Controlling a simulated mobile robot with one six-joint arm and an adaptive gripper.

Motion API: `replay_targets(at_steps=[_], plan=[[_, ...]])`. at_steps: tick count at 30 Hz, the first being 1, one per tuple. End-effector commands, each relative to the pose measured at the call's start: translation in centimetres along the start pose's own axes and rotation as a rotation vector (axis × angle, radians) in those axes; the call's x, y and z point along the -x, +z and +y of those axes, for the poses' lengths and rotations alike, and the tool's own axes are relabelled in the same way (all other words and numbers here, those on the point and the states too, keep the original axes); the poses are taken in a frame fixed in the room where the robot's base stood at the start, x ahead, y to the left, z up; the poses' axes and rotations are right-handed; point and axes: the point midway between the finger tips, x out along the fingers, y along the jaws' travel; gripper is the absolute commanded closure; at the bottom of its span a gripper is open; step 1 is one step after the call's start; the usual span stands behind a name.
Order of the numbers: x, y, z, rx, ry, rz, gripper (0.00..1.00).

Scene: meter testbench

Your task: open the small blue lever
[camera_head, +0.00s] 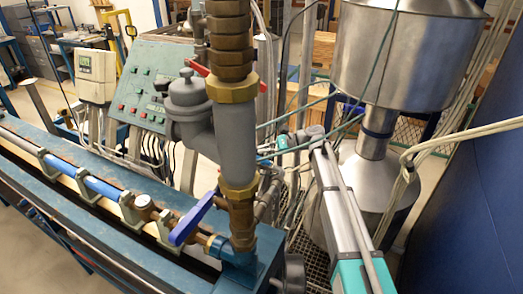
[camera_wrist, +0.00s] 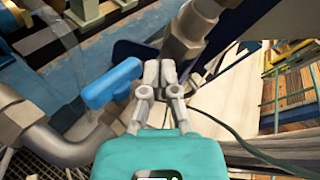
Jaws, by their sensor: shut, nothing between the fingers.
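The small blue lever (camera_wrist: 112,83) shows in the wrist view just left of my fingers, on grey pipework. Its rounded right end is close beside my left finger; I cannot tell whether they touch. My gripper (camera_wrist: 160,68) is shut and empty, with its fingertips in front of a dark plate and a metal pipe fitting. In the head view, a small blue piece (camera_head: 268,157) that looks like this lever shows behind the thick vertical pipe, near the end of my arm. The pipe and my arm hide most of that spot.
A larger blue lever (camera_head: 192,218) sits on the front pipe, and a red handle (camera_head: 196,68) is higher up. The thick grey pipe (camera_head: 237,145) stands left of my arm. A steel tank (camera_head: 405,50) is behind it. Loose cables (camera_head: 440,145) hang at right.

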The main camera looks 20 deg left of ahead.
Motion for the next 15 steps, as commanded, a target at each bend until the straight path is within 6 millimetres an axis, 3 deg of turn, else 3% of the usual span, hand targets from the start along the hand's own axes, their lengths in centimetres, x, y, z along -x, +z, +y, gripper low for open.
replay_targets(at_steps=[8, 15], plan=[[1.9, 0.7, -2.4, 0.000, -0.001, 0.000, 1.00], [4.4, 0.6, -5.6, 0.000, 0.000, 0.000, 1.00]])
